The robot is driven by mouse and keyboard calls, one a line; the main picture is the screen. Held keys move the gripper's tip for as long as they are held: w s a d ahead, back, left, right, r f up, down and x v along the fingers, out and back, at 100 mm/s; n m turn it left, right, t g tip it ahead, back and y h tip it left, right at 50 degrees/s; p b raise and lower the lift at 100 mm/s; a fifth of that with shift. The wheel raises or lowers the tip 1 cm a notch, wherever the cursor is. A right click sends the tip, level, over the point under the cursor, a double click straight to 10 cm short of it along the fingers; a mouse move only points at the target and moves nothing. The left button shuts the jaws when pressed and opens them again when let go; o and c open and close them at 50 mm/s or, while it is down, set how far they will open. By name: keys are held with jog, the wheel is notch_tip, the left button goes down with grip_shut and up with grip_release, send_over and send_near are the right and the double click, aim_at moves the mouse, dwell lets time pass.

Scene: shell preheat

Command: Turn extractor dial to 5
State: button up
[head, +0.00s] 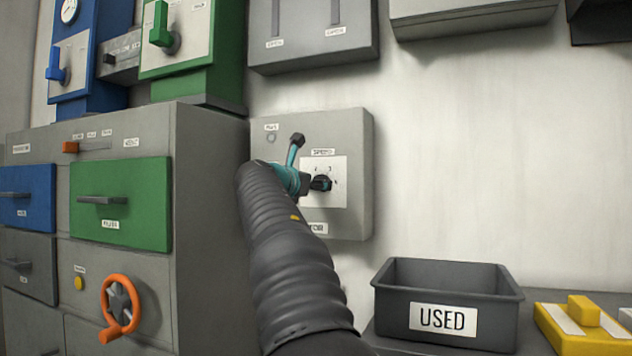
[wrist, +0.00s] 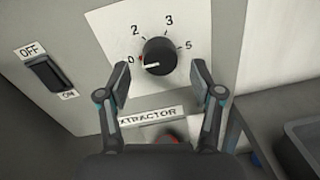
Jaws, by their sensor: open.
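The extractor dial (wrist: 160,54) is a round black knob on a white plate (wrist: 205,22) marked 0, 2, 3 and 5 in the wrist view. Its white pointer line lies towards the 0 side, near a small red dot. In the head view the plate (head: 338,191) is on the grey extractor box (head: 358,130) on the wall. My gripper (wrist: 161,78) is open, with one finger to the left of the knob and one to the right. The fingers look apart from the knob. In the head view my gripper and arm partly cover the box.
An OFF/ON rocker switch (wrist: 46,75) sits left of the dial. A grey cabinet with a green drawer (head: 130,190) and an orange handwheel (head: 120,305) stands to the left. A dark USED bin (head: 392,305) is at lower right. The wall right of the box is clear.

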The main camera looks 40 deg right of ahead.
jog(key=shift+x, duration=0.9)
jog(key=c, duration=1.2)
jog(key=shift+o, duration=0.2)
